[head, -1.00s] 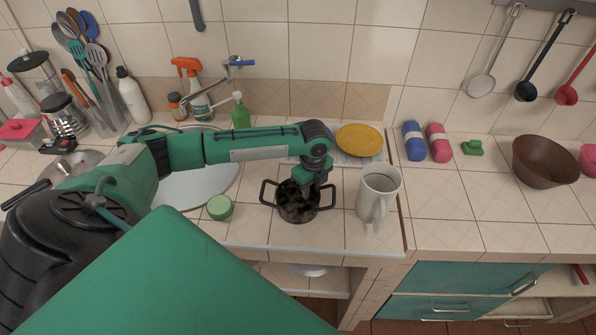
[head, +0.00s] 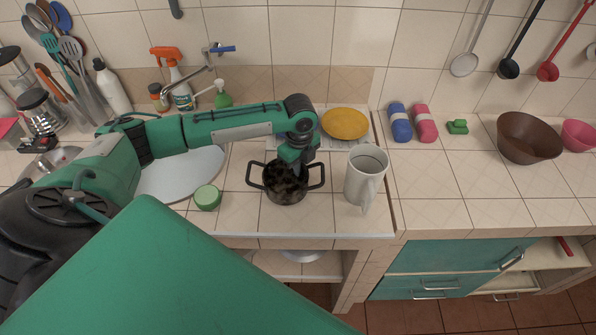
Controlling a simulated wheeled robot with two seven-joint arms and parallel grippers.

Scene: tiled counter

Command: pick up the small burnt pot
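The small burnt pot (head: 285,194) is dark, with two black loop side handles and a blackened inside. It stands on the tiled counter in the middle of the head view. My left gripper (head: 298,170) points down at the pot's right inner side, and its fingers reach into or over the opening there. The fingertips are small and dark against the pot, so I cannot tell whether they are open or closed on the wall. My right gripper is not in view.
A white mug (head: 366,178) stands close to the pot's right. A green round container (head: 207,197) is at its left, and a yellow plate (head: 345,123) lies behind. The counter's front edge runs just in front of the pot.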

